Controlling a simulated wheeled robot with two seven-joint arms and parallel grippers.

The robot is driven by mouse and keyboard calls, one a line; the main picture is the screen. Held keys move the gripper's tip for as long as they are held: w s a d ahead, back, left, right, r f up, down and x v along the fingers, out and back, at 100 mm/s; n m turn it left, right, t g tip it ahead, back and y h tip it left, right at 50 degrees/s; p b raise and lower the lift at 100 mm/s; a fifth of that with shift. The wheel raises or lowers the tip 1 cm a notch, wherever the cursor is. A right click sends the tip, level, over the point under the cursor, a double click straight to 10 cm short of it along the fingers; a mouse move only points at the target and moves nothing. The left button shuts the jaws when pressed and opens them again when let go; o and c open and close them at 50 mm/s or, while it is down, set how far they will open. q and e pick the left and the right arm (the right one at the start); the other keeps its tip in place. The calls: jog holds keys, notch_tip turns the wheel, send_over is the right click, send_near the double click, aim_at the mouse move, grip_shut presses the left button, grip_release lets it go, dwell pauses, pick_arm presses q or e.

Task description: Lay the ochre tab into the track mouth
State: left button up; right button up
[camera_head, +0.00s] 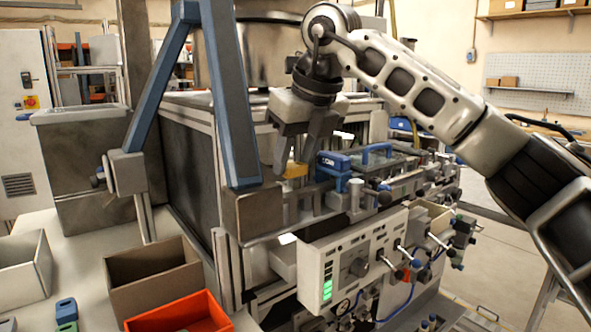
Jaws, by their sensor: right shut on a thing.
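My right gripper (289,168) reaches down from the upper middle, over the left part of the machine's rail. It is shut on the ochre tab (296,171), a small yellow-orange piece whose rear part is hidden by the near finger. The tab is close above the left end of the metal track (312,197). I cannot tell whether it touches the track, and the track mouth cannot be made out clearly. A blue block (333,162) stands on the track just right of the tab. My left gripper is not in view.
A blue-handled part (376,151) and several clamps line the rail to the right. A control box (345,262) is below it. A blue slanted frame (228,95) stands left of the gripper. A brown bin (150,268) and an orange bin (185,314) are at the lower left.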

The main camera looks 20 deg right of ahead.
aim_at(298, 167)
jog(key=shift+f, duration=1.3)
jog(key=shift+f, duration=0.3)
jog(key=o, duration=0.7)
jog(key=shift+c, duration=0.2)
jog(key=shift+r, duration=0.35)
jog(key=v, duration=1.2)
